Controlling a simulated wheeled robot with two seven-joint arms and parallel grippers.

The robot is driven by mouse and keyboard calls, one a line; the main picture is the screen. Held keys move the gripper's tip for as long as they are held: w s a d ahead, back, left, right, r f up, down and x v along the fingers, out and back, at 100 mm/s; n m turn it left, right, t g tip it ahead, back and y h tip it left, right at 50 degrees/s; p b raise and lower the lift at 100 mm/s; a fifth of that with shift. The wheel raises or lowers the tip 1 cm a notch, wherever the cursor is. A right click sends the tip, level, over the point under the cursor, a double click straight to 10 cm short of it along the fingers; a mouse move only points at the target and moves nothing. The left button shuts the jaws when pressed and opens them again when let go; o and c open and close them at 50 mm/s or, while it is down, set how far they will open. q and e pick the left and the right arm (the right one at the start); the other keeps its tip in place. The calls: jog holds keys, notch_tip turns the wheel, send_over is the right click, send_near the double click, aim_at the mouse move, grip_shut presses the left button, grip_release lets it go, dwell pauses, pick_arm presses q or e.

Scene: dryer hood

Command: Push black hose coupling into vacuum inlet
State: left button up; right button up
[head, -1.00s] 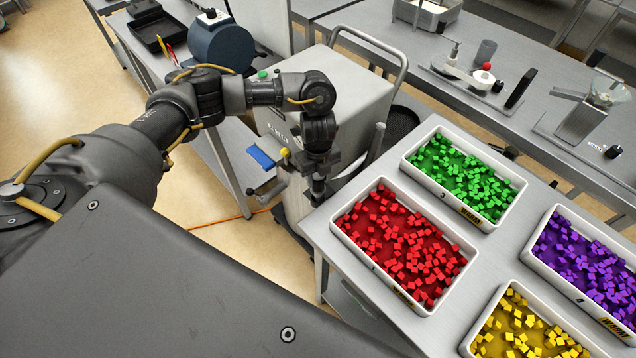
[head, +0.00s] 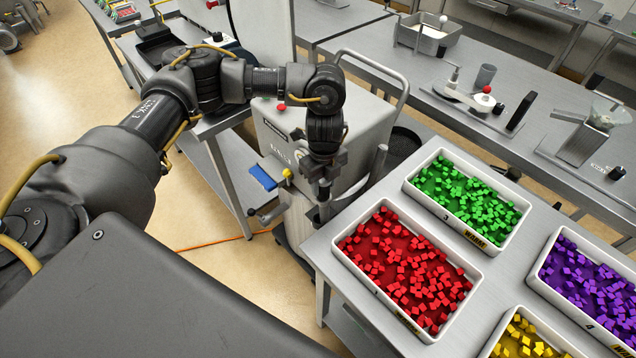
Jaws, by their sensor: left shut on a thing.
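My left gripper (head: 324,188) points down in the middle of the head view, in front of the grey wheeled machine (head: 362,117), which looks like the vacuum. The gripper is shut on a small dark piece, apparently the black hose coupling (head: 324,213); it is mostly hidden by the fingers. It is by the machine's light lower body (head: 299,222), near the left edge of the tray table. I cannot make out the inlet or tell whether the coupling touches it. My right gripper is out of view.
A blue handle (head: 262,177) and a yellow knob (head: 287,173) stick out left of the gripper. Trays of red (head: 345,255), green (head: 408,190), purple and yellow cubes cover the table at right. An orange cable (head: 210,244) lies on the floor.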

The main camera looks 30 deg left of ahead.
aim_at(327, 203)
pick_arm(q)
jog(key=r+n, duration=0.1)
jog(key=s+d+r+n+b, duration=0.1)
jog(key=n, duration=0.1)
jog(key=d+r+n+b, duration=0.1)
jog(key=n, duration=0.1)
jog(key=shift+s+r, duration=0.15)
jog(key=shift+s, duration=0.1)
jog(key=shift+s+a+r+n+b, duration=0.1)
jog(key=shift+s+r+n+b, duration=0.45)
jog(key=shift+n, duration=0.65)
jog(key=shift+s+d+r+n+b, duration=0.1)
jog(key=shift+s+r+n+b, duration=0.2)
jog(key=shift+s+r+n, duration=0.55)
jog(key=shift+s+a+r+n+b, duration=0.1)
jog(key=shift+s+r+n+b, duration=0.25)
jog(key=shift+s+n, duration=0.9)
